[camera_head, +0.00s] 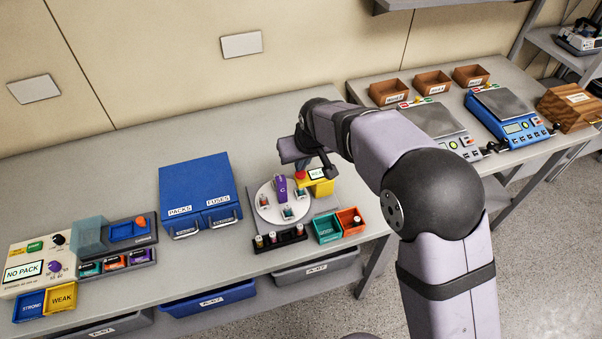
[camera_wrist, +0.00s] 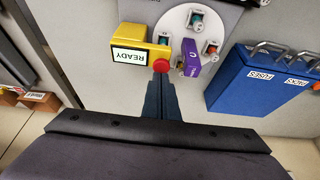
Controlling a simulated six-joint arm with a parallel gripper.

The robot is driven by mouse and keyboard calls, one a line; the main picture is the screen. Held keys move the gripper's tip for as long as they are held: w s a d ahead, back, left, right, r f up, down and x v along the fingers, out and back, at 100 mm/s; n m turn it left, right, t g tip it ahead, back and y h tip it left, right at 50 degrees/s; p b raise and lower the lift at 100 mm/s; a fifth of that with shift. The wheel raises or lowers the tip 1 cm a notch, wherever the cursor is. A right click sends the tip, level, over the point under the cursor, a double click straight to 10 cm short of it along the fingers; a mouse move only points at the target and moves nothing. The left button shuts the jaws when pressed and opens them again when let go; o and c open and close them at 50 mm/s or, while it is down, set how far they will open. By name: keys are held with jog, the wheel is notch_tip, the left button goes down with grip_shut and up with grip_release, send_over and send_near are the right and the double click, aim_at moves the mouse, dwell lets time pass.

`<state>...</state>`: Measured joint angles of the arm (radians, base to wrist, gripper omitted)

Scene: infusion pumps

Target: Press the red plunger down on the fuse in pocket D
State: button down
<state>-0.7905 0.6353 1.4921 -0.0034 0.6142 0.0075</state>
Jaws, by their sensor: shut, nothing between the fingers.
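The red plunger (camera_head: 300,174) is on the yellow tester box (camera_head: 322,187) beside the white round turntable (camera_head: 267,212). In the wrist view the plunger (camera_wrist: 161,66) is a red round knob at the edge of the yellow box (camera_wrist: 139,36), whose display reads READY. My gripper (camera_wrist: 160,82) is shut and empty, its fingertips close to the plunger; I cannot tell if they touch. Several small fuses sit in turntable pockets, such as a teal-topped one (camera_wrist: 195,17). A purple piece (camera_wrist: 190,60) marked with a letter lies on the turntable. I cannot clearly read which pocket is D.
A blue cabinet (camera_head: 200,190) labelled PACKS and FUSES stands left of the turntable. A dark rack (camera_head: 280,239) and teal (camera_head: 327,228) and orange (camera_head: 350,220) bins stand in front. A pump panel (camera_head: 32,265) reading NO PACK is far left. Grey bench is clear behind.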

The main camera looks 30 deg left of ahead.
aim_at(301, 174)
jog(key=shift+f+b, duration=0.55)
jog(key=shift+f, duration=0.3)
jog(key=shift+r, duration=0.15)
dwell(0.5)
jog(key=shift+r+p, duration=2.7)
jog(key=shift+r, duration=0.75)
jog(key=s+d+f+g+h, duration=0.3)
jog(key=s+d+f, duration=0.7)
jog(key=s+d, duration=0.4)
jog(key=s+d+r+m+g+h, duration=0.15)
jog(key=s+d, duration=0.25)
jog(key=d, duration=0.5)
jog(key=s+d+r+m+g+y, duration=0.1)
jog(key=s+d+m, duration=0.2)
jog(key=d, duration=0.6)
jog(key=w+d+r+m+t, duration=0.2)
jog(key=d+r+m, duration=0.2)
jog(key=d, duration=0.5)
jog(key=shift+w+b, duration=0.15)
jog(key=shift+b, duration=0.2)
